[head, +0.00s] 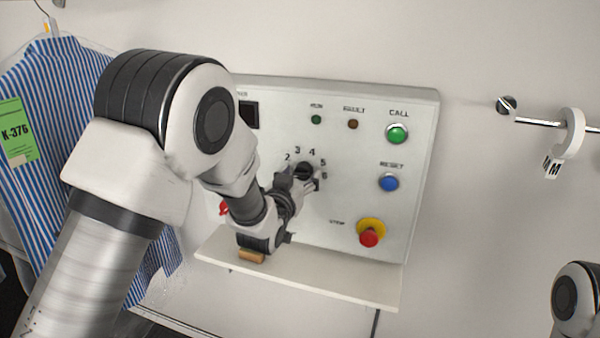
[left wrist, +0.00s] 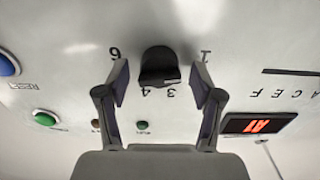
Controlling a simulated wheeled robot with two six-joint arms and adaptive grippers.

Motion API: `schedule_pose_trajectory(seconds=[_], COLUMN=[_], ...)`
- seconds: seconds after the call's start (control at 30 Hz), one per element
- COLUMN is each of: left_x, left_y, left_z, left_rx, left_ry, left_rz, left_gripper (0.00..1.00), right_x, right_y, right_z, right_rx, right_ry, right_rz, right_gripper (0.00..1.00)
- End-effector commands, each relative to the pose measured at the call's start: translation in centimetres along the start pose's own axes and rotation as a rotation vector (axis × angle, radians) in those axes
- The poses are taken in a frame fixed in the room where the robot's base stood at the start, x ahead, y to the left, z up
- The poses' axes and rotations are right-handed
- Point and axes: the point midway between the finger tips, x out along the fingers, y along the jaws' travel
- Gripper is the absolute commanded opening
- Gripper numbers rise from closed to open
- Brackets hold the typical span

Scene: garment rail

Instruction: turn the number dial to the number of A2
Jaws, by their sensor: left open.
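The number dial is a black knob (left wrist: 159,66) on the light control panel (head: 270,110), with numbers printed around it. In the left wrist view the panel is upside down; a small light mark shows on the knob's lower edge near the 3. In the head view the knob (head: 304,170) is partly covered by my left gripper (head: 301,181). In the left wrist view this gripper (left wrist: 160,78) is open, one finger on each side of the knob, with gaps visible. A display (left wrist: 260,124) shows red characters that look like A1. My right gripper is out of view.
The panel also has a green CALL button (head: 397,133), a blue RESET button (head: 389,183) and a red stop button (head: 369,238) on yellow. A shelf (head: 330,285) juts out below. A striped shirt (head: 60,90) hangs at the left; a rail (head: 540,122) is at the right.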

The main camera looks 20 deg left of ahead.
Motion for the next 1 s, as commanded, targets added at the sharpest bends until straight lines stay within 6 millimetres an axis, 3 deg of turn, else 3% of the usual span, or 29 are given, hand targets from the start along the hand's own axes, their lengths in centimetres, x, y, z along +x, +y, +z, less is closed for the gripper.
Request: schedule_pose_trajectory(seconds=[0.13, 0.17, 0.3, 0.67, 1.0], left_x=[0.0, 0.0, 0.0, 0.0, 0.0], left_y=[0.0, 0.0, 0.0, 0.0, 0.0], left_z=[0.1, 0.1, 0.1, 0.1, 0.3], left_rx=[0.0, 0.0, 0.0, 0.025, 0.204], left_ry=[0.0, 0.0, 0.0, 0.002, 0.004], left_rz=[0.0, 0.0, 0.0, 0.0, 0.0], left_gripper=[0.67, 0.6, 0.1, 0.08, 0.08], right_x=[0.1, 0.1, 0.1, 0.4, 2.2], right_y=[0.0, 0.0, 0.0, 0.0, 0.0], right_z=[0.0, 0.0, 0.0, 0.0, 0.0], right_rx=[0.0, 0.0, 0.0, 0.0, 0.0], right_ry=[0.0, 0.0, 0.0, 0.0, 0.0], right_rz=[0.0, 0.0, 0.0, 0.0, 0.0], right_gripper=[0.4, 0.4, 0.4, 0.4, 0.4])
